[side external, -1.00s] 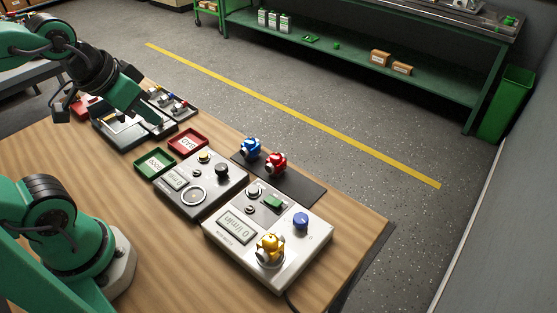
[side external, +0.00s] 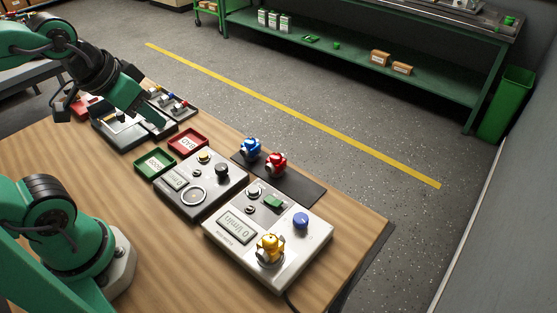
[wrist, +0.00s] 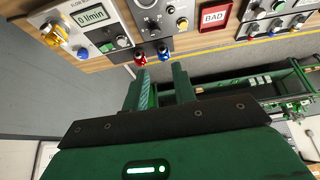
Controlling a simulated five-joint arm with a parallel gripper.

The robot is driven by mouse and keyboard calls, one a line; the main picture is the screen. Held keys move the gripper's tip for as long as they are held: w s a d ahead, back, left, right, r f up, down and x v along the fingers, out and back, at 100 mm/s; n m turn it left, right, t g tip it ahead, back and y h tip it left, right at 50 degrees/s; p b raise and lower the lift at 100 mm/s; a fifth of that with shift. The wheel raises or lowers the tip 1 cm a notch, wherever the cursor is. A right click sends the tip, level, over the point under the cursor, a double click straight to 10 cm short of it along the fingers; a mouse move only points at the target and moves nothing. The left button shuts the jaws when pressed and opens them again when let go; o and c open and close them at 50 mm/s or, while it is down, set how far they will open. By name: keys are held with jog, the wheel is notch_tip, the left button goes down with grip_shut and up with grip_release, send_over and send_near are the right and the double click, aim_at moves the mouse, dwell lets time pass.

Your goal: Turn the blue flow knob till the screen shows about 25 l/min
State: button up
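The blue flow knob (side external: 301,220) stands on the white flow unit (side external: 305,250) near the right end of the table; it also shows at the upper left of the wrist view (wrist: 82,42). The unit's screen (side external: 236,227) reads 0 l/min, and reads the same in the wrist view (wrist: 89,18). A yellow fitting (side external: 270,247) is mounted beside the screen. My gripper (wrist: 161,70) is open and empty, with a gap between its fingers. In the side view it is high at the upper left, well away from the knob.
A grey unit with a dark dial (side external: 193,194) stands beside the flow unit. A blue fitting (side external: 250,149) and a red fitting (side external: 276,162) stand on a dark mat (side external: 307,190) behind. Red (side external: 188,142) and green (side external: 155,164) trays lie left. Bare wood is in front.

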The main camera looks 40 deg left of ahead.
jog(key=o, duration=0.4)
jog(key=shift+w+d, duration=0.1)
jog(key=shift+w, duration=0.05)
jog(key=shift+c, duration=0.2)
jog(key=shift+o, duration=0.5)
jog(key=shift+w+d, duration=0.15)
jog(key=shift+w, duration=0.1)
jog(key=g, duration=0.5)
send_near(301, 218)
jog(key=shift+w+a, duration=0.25)
jog(key=shift+a, duration=0.15)
jog(key=shift+d+f+g, duration=0.3)
jog(key=shift+d+f, duration=0.05)
jog(key=shift+d, duration=0.1)
jog(key=shift+f, duration=0.15)
jog(key=shift+f, duration=3.75)
